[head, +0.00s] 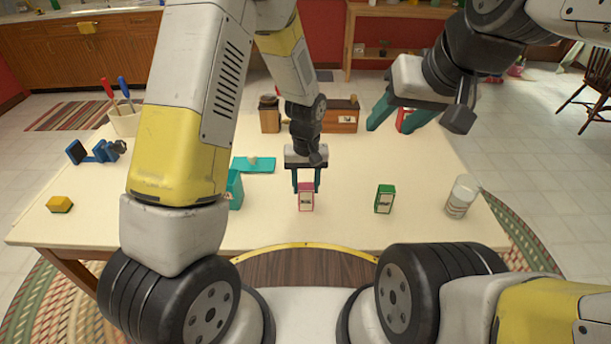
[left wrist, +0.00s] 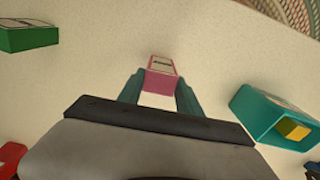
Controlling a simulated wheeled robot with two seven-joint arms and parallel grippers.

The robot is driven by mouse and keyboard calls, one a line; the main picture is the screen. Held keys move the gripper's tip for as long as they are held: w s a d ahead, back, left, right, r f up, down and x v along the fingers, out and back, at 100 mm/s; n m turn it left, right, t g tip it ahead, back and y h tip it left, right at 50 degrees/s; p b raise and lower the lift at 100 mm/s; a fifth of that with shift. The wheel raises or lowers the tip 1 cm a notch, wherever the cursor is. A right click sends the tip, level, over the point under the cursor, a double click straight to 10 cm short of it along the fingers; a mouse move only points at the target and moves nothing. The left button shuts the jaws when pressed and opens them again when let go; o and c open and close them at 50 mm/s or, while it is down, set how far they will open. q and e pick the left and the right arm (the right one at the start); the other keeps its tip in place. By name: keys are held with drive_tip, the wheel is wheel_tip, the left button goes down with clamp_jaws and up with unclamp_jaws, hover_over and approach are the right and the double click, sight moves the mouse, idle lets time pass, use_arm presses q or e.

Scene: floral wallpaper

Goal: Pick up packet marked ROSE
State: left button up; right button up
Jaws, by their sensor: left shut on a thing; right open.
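A pink packet (head: 306,203) with a pale label stands upright near the front middle of the table. It also shows in the left wrist view (left wrist: 161,66), between the two teal fingers. The lettering on its label is too small to read. My left gripper (head: 306,186) is above it, pointing down, and is shut on its upper part. I cannot tell whether the packet's base touches the table. My right gripper (head: 398,122) is open and empty at the back right, raised above the table, with a red packet (head: 405,119) partly hidden behind it.
A green packet (head: 384,199) and a white can (head: 461,196) stand to the right. An open teal box (head: 235,190) is close on the left, with a teal flat piece (head: 247,165) behind. A yellow block (head: 59,204) lies far left. Wooden boxes (head: 341,117) stand behind.

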use_arm(q)
wheel_tip(320, 180, up, 13)
idle(0.9)
drive_tip(key=shift+f, duration=0.1)
